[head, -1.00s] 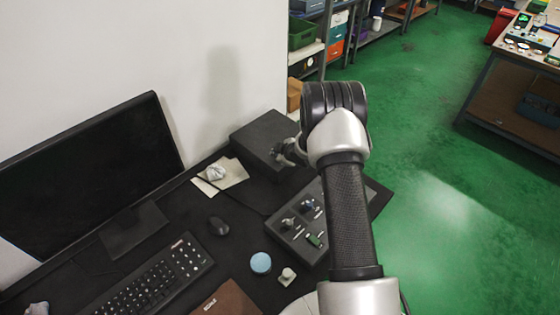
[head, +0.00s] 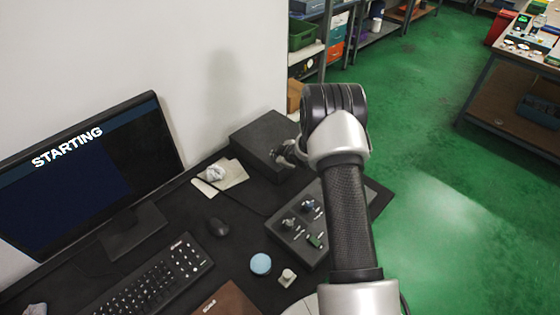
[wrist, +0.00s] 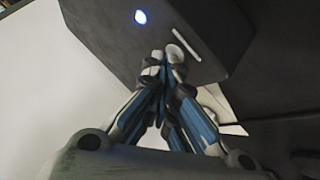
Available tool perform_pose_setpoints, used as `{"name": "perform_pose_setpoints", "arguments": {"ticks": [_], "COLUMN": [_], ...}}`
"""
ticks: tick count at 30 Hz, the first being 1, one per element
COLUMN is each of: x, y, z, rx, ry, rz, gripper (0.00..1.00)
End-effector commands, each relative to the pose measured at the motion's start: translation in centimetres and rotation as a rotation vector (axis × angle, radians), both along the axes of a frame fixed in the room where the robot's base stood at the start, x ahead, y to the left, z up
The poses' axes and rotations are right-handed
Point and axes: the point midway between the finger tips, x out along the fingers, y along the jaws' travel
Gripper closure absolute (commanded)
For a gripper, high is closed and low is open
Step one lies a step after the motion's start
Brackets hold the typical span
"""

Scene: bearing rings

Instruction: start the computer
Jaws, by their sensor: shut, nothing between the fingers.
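The computer is a dark box (head: 262,138) at the back of the desk, against the wall. Its front also shows in the wrist view (wrist: 215,25), with a lit blue-white round light (wrist: 140,17) and a pale slot or bar beside it. The monitor (head: 85,185) on the left reads "STARTING" on a dark blue screen. My gripper (head: 284,150) is at the front face of the box. In the wrist view its fingertips (wrist: 160,55) are together and empty, close to the face near the light. I cannot tell whether they touch it.
A keyboard (head: 160,280), a mouse (head: 218,227), a light blue round item (head: 260,264) and a control panel with knobs (head: 291,226) are on the desk. Crumpled paper (head: 215,173) lies on a pale sheet left of the box. Green floor (head: 430,150) is open at right.

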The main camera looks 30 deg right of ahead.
Motion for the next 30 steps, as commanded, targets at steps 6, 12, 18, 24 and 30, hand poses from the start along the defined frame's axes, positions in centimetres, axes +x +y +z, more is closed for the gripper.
{"name": "perform_pose_setpoints", "arguments": {"ticks": [6,12,18,24,30], "x": [-0.1,-0.1,-0.1,-0.1,-0.1], "y": [0.0,0.0,0.0,0.0,0.0], "z": [0.0,0.6,1.5,1.4,1.9], "rx": [0.0,0.0,0.0,0.0,0.0], "ry": [0.001,0.001,0.001,0.001,0.001], "rz": [0.0,0.0,0.0,0.0,0.0], "gripper": [1.0,1.0,1.0,1.0,1.0]}}
